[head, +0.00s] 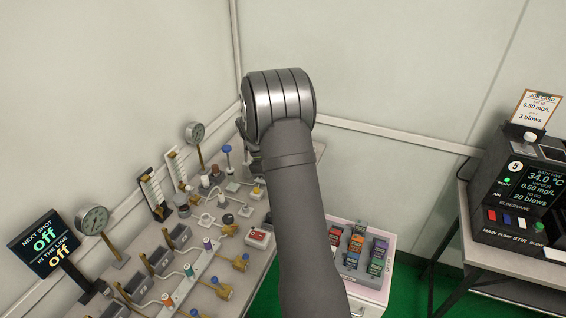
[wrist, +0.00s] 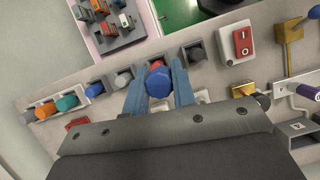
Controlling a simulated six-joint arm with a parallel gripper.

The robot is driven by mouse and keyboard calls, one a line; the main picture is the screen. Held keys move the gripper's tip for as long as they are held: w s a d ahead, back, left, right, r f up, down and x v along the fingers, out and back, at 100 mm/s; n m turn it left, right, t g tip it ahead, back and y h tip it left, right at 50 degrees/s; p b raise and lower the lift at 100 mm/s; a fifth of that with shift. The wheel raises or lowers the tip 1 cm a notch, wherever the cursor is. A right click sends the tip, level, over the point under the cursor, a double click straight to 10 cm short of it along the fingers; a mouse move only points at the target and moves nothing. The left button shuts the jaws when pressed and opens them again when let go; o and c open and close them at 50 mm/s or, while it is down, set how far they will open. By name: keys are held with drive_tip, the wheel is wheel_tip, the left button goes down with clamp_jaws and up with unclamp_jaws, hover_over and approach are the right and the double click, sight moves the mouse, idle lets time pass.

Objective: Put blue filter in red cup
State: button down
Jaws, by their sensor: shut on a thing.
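My gripper (wrist: 160,72) is shut on a blue faceted piece (wrist: 158,83), likely the blue filter, held between its two blue fingers in the wrist view. A small red-orange part (wrist: 156,65) shows just beyond the blue piece. I cannot tell whether it is the red cup or whether the two touch. In the head view my own arm hides the gripper and the held piece. No other red cup can be made out clearly.
A red switch box (wrist: 243,42) is right of the fingers. Gauges (head: 92,220) and valves crowd the bench; a tester (head: 520,190) stands far right.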

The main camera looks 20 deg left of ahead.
drive_tip(key=w+m+g, duration=0.1)
drive_tip(key=w+m, duration=0.1)
drive_tip(key=m, duration=0.1)
drive_tip(key=w+m+g+y, duration=0.1)
drive_tip(key=w+m, duration=0.2)
drive_tip(key=m, duration=0.1)
drive_tip(key=w+m+g+y, duration=0.1)
drive_tip(key=w+m, duration=0.1)
drive_tip(key=m, duration=0.2)
drive_tip(key=shift+w+r+g, duration=0.15)
drive_tip(key=shift+w+g, duration=0.15)
drive_tip(key=w+d+r+m+t+y, duration=0.1)
drive_tip(key=w+d+m+t+y, duration=0.15)
drive_tip(key=w+m, duration=0.95)
drive_tip(key=w+d+r+m+t+y, duration=0.1)
drive_tip(key=w+m+t+y, duration=0.4)
drive_tip(key=m, duration=1.3)
drive_tip(key=shift+g+h, duration=0.65)
drive_tip(key=a+f, duration=0.2)
drive_tip(key=a, duration=0.2)
drive_tip(key=w+a+f, duration=0.1)
drive_tip(key=a+f, duration=0.1)
drive_tip(key=a, duration=0.2)
drive_tip(key=w+a+f, duration=0.1)
drive_tip(key=a+f, duration=0.1)
drive_tip(key=a, duration=0.2)
drive_tip(key=shift+w+f, duration=0.15)
drive_tip(key=shift+f, duration=2.15)
drive_tip(key=shift+f, duration=0.1)
